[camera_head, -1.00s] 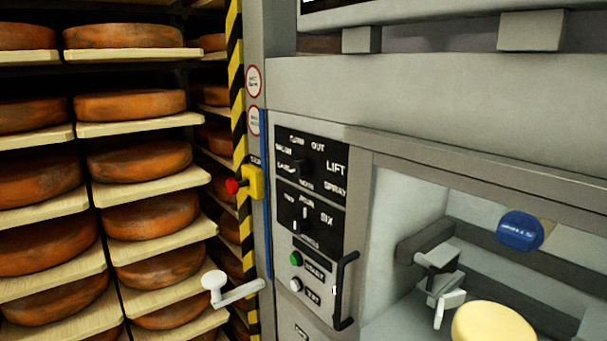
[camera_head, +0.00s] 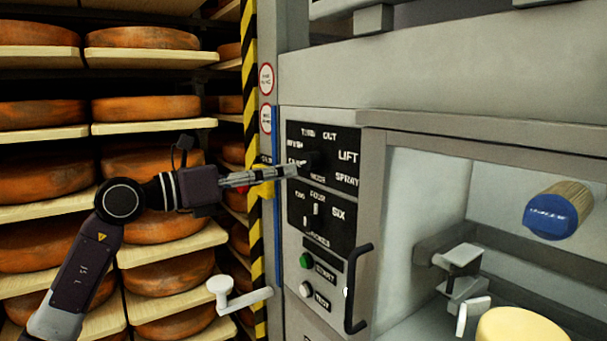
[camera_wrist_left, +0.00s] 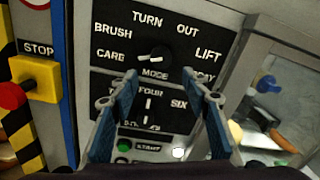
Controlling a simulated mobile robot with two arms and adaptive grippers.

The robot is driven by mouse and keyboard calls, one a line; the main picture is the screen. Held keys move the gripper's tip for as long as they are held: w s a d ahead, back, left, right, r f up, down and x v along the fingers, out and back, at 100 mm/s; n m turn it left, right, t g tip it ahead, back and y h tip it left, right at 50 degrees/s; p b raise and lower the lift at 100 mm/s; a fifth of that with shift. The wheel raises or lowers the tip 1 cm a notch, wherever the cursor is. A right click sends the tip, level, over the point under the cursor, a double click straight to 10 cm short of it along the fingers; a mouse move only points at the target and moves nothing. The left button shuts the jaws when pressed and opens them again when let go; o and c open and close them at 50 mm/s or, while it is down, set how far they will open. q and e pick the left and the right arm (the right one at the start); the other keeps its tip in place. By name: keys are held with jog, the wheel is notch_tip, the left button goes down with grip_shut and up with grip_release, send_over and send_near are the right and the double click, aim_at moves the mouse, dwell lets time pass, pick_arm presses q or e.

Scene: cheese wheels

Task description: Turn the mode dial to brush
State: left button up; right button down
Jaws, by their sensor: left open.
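The mode dial (camera_head: 314,161) is a dark round knob on the black upper panel of the machine. In the left wrist view the dial (camera_wrist_left: 158,58) has a white pointer mark lying to the left, towards the label below BRUSH, which seems to read CARE or CARD. The BRUSH label (camera_wrist_left: 113,31) is up and left of the dial. My left gripper (camera_head: 292,171) reaches in from the left, with its tips close to the dial. In the left wrist view its two blue fingers (camera_wrist_left: 160,99) are apart, below the dial, with nothing between them. Contact cannot be told.
Below is a second dial (camera_head: 314,210) with FOUR and SIX labels, then a green button (camera_head: 306,260) and a white button (camera_head: 305,290). A black handle (camera_head: 357,290) stands out at right. A yellow stop box (camera_wrist_left: 37,78) with a red button is at left. Cheese shelves (camera_head: 160,127) stand behind my arm.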

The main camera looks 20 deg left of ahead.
aim_at(306, 162)
pick_arm(q)
jog(key=shift+m+y, duration=0.3)
jog(key=shift+m, duration=0.1)
jog(key=w+d+p, duration=0.1)
jog(key=w+d+r, duration=0.1)
jog(key=w+d+p, duration=0.1)
jog(key=w, duration=0.1)
jog(key=shift+w+d+r+p, duration=0.1)
jog(key=shift+d+r+p, duration=0.2)
jog(key=shift+r, duration=0.05)
jog(key=shift+w+d+f, duration=0.15)
jog(key=shift+w+d, duration=0.2)
jog(key=shift+w, duration=0.15)
jog(key=c, duration=1.1)
